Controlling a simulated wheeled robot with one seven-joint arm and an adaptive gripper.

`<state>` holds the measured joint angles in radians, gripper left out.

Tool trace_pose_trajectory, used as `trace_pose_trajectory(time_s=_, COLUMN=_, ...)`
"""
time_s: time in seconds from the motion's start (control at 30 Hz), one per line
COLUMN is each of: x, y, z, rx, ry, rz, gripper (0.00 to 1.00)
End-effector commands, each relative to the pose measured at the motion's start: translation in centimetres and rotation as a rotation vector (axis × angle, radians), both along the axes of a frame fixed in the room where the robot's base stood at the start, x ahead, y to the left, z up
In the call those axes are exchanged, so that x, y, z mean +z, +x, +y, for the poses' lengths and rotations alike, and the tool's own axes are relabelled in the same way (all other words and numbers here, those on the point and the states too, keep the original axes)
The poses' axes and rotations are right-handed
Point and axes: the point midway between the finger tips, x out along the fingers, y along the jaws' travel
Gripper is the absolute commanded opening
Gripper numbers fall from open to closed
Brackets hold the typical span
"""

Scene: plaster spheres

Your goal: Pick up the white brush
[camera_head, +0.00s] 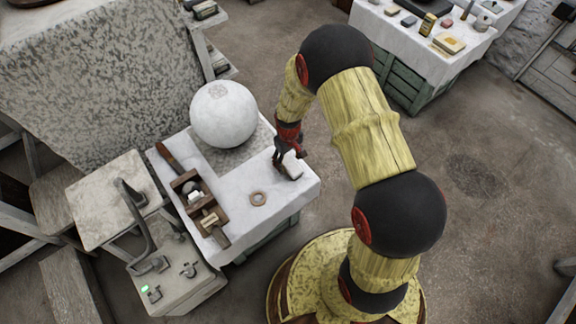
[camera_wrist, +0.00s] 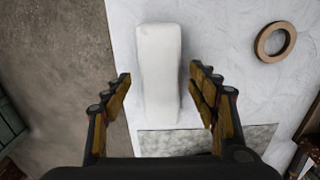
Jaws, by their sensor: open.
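The white brush appears as a plain, long white block (camera_wrist: 158,75) in the wrist view; bristles cannot be made out. It lies on the white cloth, near the table's edge, and its lower end is by a grey speckled patch. My gripper (camera_wrist: 160,80) is open, with one finger on each side of the brush. The fingers look apart from it, and the height above the cloth is hard to tell. In the head view my gripper (camera_head: 287,156) is low over the table's right side, partly hiding the brush (camera_head: 292,172).
A large plaster sphere (camera_head: 224,114) stands on the table (camera_head: 290,200) just left of my gripper. A wooden tray (camera_head: 190,194) with small items is at the left. Floor is open to the right.

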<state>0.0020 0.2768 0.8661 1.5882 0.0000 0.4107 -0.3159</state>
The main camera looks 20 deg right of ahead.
Motion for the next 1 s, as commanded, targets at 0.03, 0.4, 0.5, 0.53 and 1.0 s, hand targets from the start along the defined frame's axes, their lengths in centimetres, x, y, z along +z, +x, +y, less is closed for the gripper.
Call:
trace_pose_trajectory(time_s=0.03, x=-1.3, y=-0.2, z=0.1, rx=0.0, ry=0.0, rz=0.002, gripper=0.59)
trace_pose_trajectory(time_s=0.4, x=-2.4, y=0.0, z=0.0, rx=0.0, ry=0.0, rz=-0.001, gripper=0.58)
trace_pose_trajectory(time_s=0.5, x=-2.4, y=0.0, z=0.0, rx=0.0, ry=0.0, rz=0.0, gripper=0.53)
trace_pose_trajectory(time_s=0.53, x=-2.4, y=0.0, z=0.0, rx=0.0, ry=0.0, rz=0.0, gripper=0.51)
trace_pose_trajectory(time_s=1.0, x=-2.4, y=-0.1, z=0.0, rx=0.0, ry=0.0, rz=0.0, gripper=0.24)
